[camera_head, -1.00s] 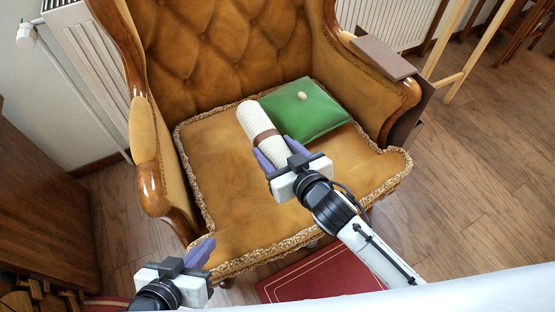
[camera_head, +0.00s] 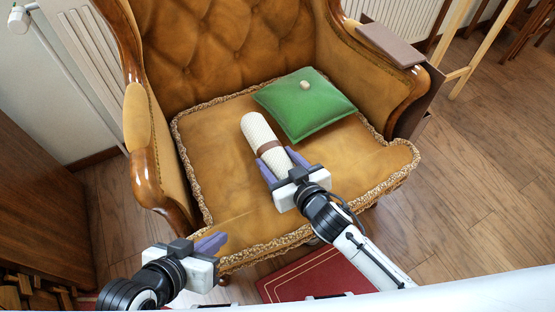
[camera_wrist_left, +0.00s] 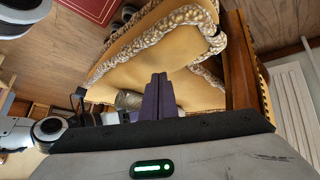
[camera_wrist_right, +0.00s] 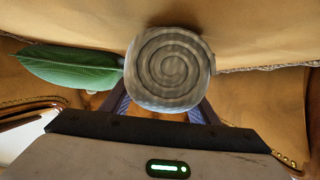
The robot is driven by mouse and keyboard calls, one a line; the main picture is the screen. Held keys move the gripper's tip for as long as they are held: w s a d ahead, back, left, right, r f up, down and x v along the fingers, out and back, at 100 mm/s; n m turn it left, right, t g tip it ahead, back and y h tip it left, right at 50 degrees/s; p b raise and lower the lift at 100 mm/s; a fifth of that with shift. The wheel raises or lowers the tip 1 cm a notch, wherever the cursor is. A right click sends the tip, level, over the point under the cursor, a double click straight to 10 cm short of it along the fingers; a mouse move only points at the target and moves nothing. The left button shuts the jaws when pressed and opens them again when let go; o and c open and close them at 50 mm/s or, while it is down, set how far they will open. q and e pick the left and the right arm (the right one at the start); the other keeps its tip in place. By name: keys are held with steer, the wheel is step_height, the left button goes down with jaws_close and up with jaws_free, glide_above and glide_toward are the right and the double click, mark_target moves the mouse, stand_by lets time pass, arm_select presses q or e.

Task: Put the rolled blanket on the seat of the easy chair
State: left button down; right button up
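The rolled blanket (camera_head: 263,138), cream with a brown band, lies lengthwise over the seat of the tan easy chair (camera_head: 222,165). I cannot tell whether its full weight rests on the seat. My right gripper (camera_head: 281,164) has its purple fingers on both sides of the roll's near end. In the right wrist view the blanket's spiral end (camera_wrist_right: 170,68) fills the space between the fingers (camera_wrist_right: 163,108). My left gripper (camera_head: 212,243) is empty with its fingers together, low in front of the chair's left front corner. Its closed fingers show in the left wrist view (camera_wrist_left: 158,98).
A green cushion (camera_head: 305,104) lies on the seat behind and right of the blanket. Wooden armrests flank the seat; a brown tray (camera_head: 391,44) sits on the right one. A red book or mat (camera_head: 318,277) is on the floor in front. The seat's left part is clear.

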steer(key=o, duration=0.4)
arm_select(q)
steer(key=shift+r, duration=0.1)
steer(key=shift+w+r+p, duration=0.1)
steer(key=shift+r+p, duration=0.15)
steer(key=shift+p, duration=0.05)
arm_select(e)
steer(key=shift+s+d+r, duration=0.1)
steer(key=shift+s+r, duration=0.1)
arm_select(q)
steer(key=a+r+p, duration=0.1)
steer(key=s+a+n+t+p, duration=0.1)
steer(key=p, duration=0.1)
steer(key=shift+a+r+y, duration=0.1)
steer(key=shift+r+y, duration=0.2)
steer(key=shift+r, duration=0.1)
arm_select(e)
steer(key=v, duration=1.1)
steer(key=shift+s+d+r, duration=0.1)
steer(key=shift+s+d, duration=0.05)
steer(key=shift+s, duration=0.05)
